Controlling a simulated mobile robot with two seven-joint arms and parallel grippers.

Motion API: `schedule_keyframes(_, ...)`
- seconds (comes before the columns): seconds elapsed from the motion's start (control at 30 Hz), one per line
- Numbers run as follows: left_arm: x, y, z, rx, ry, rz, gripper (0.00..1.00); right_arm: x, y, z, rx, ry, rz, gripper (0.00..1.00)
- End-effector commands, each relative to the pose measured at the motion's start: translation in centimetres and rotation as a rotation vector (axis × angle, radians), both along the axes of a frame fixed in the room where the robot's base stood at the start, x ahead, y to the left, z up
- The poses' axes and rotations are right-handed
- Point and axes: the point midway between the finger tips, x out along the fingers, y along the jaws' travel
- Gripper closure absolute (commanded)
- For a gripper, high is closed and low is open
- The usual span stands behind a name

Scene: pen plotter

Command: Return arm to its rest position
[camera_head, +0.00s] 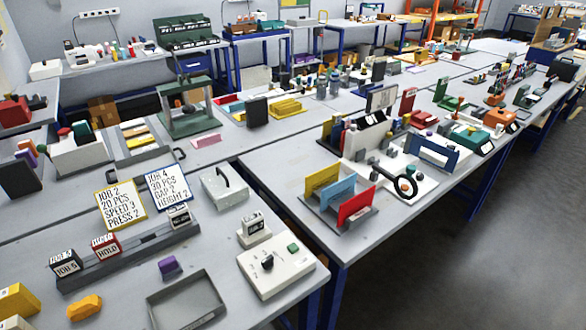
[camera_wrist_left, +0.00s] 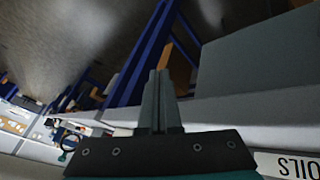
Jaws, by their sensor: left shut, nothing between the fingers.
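My left gripper (camera_wrist_left: 160,74) shows only in the left wrist view. Its two grey fingers are together, with nothing held between them. The fingers reach out past table edges, with blue table legs (camera_wrist_left: 133,65) and the grey floor (camera_wrist_left: 60,35) beyond. A brown-orange piece (camera_wrist_left: 165,52) shows just past the fingertips, apparently behind them. Neither gripper and neither arm appears in the head view. I cannot make out which item, if any, is the pen plotter.
In the head view a white control box (camera_head: 283,272), an empty grey tray (camera_head: 187,302) and a card rack (camera_head: 130,252) stand on the near table. A rack of coloured panels (camera_head: 340,207) stands on the right table. The floor (camera_head: 480,240) at right is clear.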

Motion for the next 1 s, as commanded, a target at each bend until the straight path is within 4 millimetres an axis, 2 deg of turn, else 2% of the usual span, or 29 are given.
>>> schedule_keyframes(0.03, -2.6, 1.2, -3.7, 0.04, 0.037, -0.003, 1.0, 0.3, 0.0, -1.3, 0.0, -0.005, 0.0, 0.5)
schedule_keyframes(0.1, -5.9, 2.9, -7.5, 0.096, 0.076, -0.015, 1.0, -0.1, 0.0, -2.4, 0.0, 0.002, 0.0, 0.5)
schedule_keyframes(0.17, -9.1, 4.3, -10.6, 0.144, 0.109, -0.032, 1.0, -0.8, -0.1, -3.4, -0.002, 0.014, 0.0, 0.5)
schedule_keyframes(0.3, -17.3, 7.4, -16.8, 0.246, 0.193, -0.09, 1.0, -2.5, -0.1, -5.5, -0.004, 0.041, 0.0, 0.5)
schedule_keyframes(0.4, -22.9, 9.2, -20.0, 0.301, 0.247, -0.139, 1.0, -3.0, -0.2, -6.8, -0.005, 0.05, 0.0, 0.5)
schedule_keyframes(0.53, -28.6, 10.8, -22.4, 0.347, 0.299, -0.198, 1.0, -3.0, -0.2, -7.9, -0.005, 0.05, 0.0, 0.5)
schedule_keyframes(0.6, -30.6, 11.3, -23.0, 0.361, 0.317, -0.221, 1.0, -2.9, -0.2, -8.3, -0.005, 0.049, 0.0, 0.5)
schedule_keyframes(0.7, -32.2, 11.7, -23.4, 0.372, 0.33, -0.241, 1.0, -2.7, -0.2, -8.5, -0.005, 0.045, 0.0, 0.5)
schedule_keyframes(1.0, -32.5, 11.8, -23.4, 0.373, 0.332, -0.244, 1.0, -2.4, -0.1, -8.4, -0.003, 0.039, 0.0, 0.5)
